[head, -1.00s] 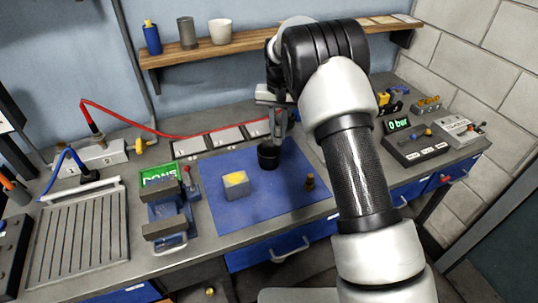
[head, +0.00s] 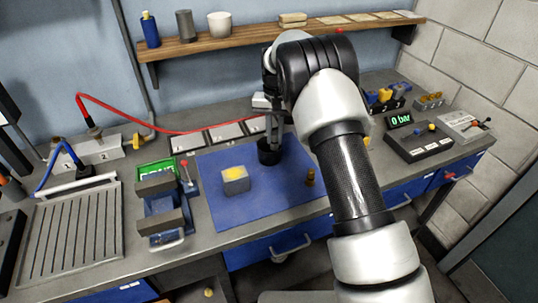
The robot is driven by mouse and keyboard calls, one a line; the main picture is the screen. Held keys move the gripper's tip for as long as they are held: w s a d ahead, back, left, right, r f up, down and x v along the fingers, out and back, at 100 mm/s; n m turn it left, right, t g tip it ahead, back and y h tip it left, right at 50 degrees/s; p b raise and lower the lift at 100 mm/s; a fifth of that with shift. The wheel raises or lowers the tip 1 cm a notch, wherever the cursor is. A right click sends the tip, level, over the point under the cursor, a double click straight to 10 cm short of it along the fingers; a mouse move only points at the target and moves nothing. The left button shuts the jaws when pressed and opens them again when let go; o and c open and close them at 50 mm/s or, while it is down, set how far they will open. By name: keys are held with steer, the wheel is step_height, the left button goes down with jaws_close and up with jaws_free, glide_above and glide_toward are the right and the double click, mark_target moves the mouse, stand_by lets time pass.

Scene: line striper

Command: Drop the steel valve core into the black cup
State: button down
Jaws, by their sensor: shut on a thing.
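The black cup (head: 267,156) stands on the blue mat (head: 225,212), near its back edge. My gripper (head: 273,138) points down directly over the cup, with its fingertips at about the height of the rim. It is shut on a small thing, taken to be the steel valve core. The core is too small and too covered by the fingers to make out. I cannot tell whether the fingertips are inside the rim or just behind it.
A grey block with a yellow top (head: 235,181) and a small brass piece (head: 310,177) stand on the mat. A blue vise (head: 162,213) is left of it. Labelled trays (head: 222,135) lie behind. A gauge box (head: 418,143) stands right. The mat's front is clear.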

steer(key=c, duration=1.6)
jaws_free()
step_height(320, 180, up, 18)
steer(key=shift+f, duration=0.25)
